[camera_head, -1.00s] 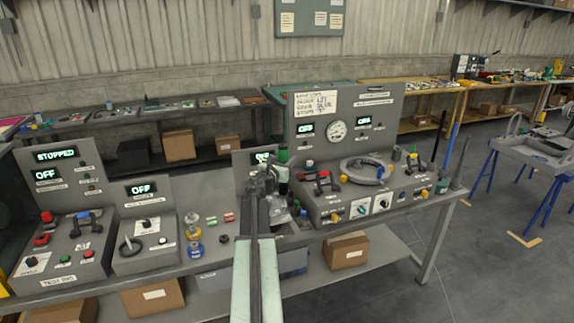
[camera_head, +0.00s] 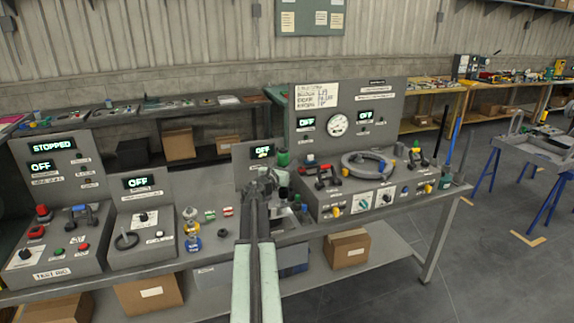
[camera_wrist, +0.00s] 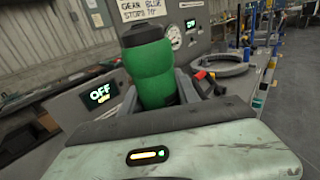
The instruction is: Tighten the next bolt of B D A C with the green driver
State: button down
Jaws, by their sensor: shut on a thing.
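The green driver (camera_wrist: 152,70) stands between the fingers of my gripper (camera_wrist: 152,92) in the wrist view, with its black cap at the top. In the head view my gripper (camera_head: 268,184) is shut on the driver (camera_head: 282,158) above the bench, left of the large right console. The driver's lower end is hidden. A grey ring (camera_head: 350,165) lies on that console, right of my gripper and apart from it. It also shows in the wrist view (camera_wrist: 222,68). Small coloured parts sit around the ring. Bolt letters are too small to read.
The right console (camera_head: 300,95) has a gauge, a paper card and a red handle (camera_head: 323,170). A small console with an OFF display (camera_head: 262,151) stands behind my gripper. Two more consoles (camera_head: 60,250) stand at left. Open floor lies to the right.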

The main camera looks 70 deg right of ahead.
jog(key=shift+f+b, duration=1.45)
jog(key=shift+b, duration=0.05)
dwell(3.8)
jog(key=shift+r, duration=0.15)
notch_tip(320, 180, up, 5)
jog(key=p, duration=0.5)
dwell(0.5)
